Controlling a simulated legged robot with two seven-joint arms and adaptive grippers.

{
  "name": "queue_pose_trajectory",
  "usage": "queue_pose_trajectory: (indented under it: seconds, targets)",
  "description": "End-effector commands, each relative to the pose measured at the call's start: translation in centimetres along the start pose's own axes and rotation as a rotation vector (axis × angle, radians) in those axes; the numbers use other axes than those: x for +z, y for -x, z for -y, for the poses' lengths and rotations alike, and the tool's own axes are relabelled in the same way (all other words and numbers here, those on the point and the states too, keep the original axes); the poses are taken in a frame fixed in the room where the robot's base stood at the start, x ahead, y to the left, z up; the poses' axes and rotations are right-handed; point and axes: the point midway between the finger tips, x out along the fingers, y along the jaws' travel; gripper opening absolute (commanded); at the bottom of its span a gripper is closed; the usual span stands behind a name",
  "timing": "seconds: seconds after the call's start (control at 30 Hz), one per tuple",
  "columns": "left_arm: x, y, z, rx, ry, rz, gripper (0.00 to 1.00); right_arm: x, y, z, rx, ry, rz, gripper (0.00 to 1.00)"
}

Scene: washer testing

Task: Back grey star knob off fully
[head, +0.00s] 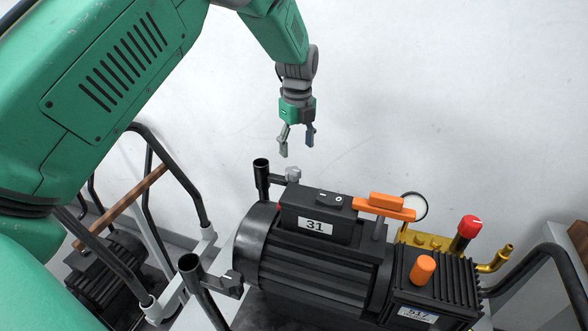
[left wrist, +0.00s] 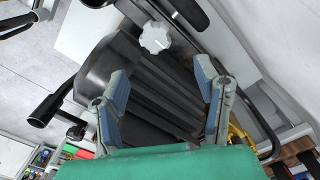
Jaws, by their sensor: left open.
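A grey star knob (head: 292,174) sits beside the upright black tube end at the pump's far left corner in the head view. My right gripper is not in view.
The black pump (head: 315,265) carries an orange handle (head: 385,207), a red-topped knob (head: 468,228) and an orange cap (head: 423,269). Black tube rails (head: 562,255) rise around it. Another cart (head: 110,265) stands at the left. Space above the pump is clear.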

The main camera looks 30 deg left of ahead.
Motion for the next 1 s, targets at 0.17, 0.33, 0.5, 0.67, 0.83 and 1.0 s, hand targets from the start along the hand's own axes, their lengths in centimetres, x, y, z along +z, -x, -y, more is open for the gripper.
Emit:
queue_pose_trajectory:
  seconds: [0.17,0.33,0.5,0.67,0.83,1.0]
  targets:
    - [0.8,-4.4,-0.6,0.002,0.003,-0.009,0.57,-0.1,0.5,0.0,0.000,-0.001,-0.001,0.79]
    - [1.4,-7.3,-0.8,-0.004,0.004,-0.012,0.57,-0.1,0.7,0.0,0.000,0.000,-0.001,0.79]
    - [1.0,-8.7,-0.6,-0.004,0.003,-0.009,0.57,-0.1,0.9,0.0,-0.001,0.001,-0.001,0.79]
    - [0.4,-8.9,-0.3,-0.003,0.002,-0.003,0.57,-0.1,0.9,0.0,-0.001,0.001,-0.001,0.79]
    - [0.2,-8.8,-0.2,-0.002,0.002,-0.001,0.57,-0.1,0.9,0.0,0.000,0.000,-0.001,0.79]
    - [0.7,-9.0,-0.4,-0.005,0.002,-0.007,0.08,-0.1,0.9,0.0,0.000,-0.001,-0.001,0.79]
